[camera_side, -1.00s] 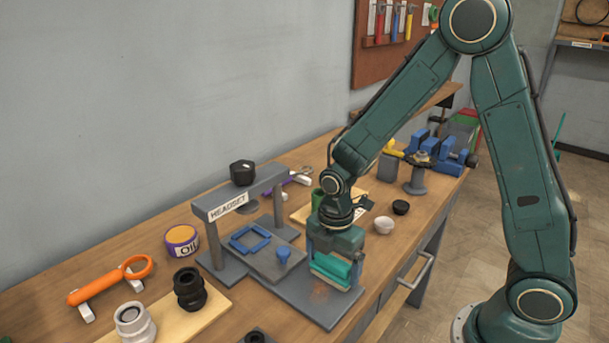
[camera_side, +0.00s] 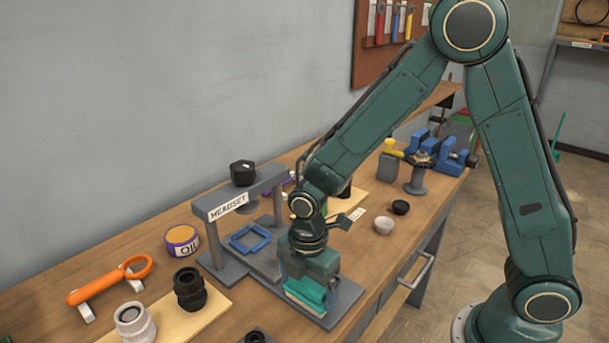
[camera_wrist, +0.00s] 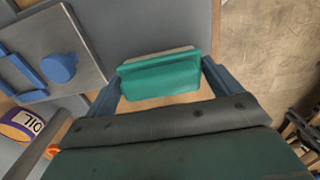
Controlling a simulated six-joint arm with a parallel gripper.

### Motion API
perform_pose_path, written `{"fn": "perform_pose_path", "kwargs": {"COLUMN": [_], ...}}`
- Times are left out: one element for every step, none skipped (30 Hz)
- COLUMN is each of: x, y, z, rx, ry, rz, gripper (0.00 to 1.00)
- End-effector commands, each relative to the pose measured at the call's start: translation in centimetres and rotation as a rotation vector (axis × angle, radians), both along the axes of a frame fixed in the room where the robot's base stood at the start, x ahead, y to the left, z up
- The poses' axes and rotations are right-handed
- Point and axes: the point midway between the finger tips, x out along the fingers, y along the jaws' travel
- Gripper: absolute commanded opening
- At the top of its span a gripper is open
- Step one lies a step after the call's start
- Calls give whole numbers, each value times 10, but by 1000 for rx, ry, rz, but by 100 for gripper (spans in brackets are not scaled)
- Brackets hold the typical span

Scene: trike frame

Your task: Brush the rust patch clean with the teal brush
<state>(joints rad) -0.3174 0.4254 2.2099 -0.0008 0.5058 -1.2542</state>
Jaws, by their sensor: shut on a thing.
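My gripper (camera_side: 308,292) is shut on the teal brush (camera_side: 308,290) and holds it low over the front part of the grey base plate (camera_side: 346,296). In the wrist view the brush (camera_wrist: 160,76) sits between the two blue fingers of my gripper (camera_wrist: 160,82), with a strip of pale bristle along its far edge. The brush looks to be at the plate, but I cannot tell whether the bristles touch it. The rust patch is not visible now, hidden by the brush and gripper.
A blue square frame (camera_side: 250,238) lies on a raised grey plate.

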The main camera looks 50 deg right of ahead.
Motion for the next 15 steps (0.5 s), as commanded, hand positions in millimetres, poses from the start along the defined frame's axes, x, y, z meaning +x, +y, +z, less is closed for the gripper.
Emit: {"fn": "perform_pose_path", "kwargs": {"x": [0, 0, 0, 0, 0, 0, 0, 0, 0, 0, 0, 0, 0, 0, 0], "y": [-6, -9, -12, -14, -17, -20, -22, -24, -27, -29, -32, -36, -39, -42, -45], "z": [0, 0, 0, 0, 0, 0, 0, 0, 0, 0, 0, 0, 0, 0, 0], "rx": [-1, -1, -1, -1, -1, -1, -1, -1, -1, -1, -1, -2, -2, -2, -2], "ry": [2, 2, 2, 2, 2, 2, 2, 2, 2, 2, 2, 2, 2, 2, 3], "rz": [-4, -4, -4, -4, -4, -4, -4, -4, -5, -4, -4, -5, -6, -5, -5], "gripper": [69, 69, 69, 69, 69, 69, 69, 69, 69, 69, 69, 69, 69, 69, 69]}}
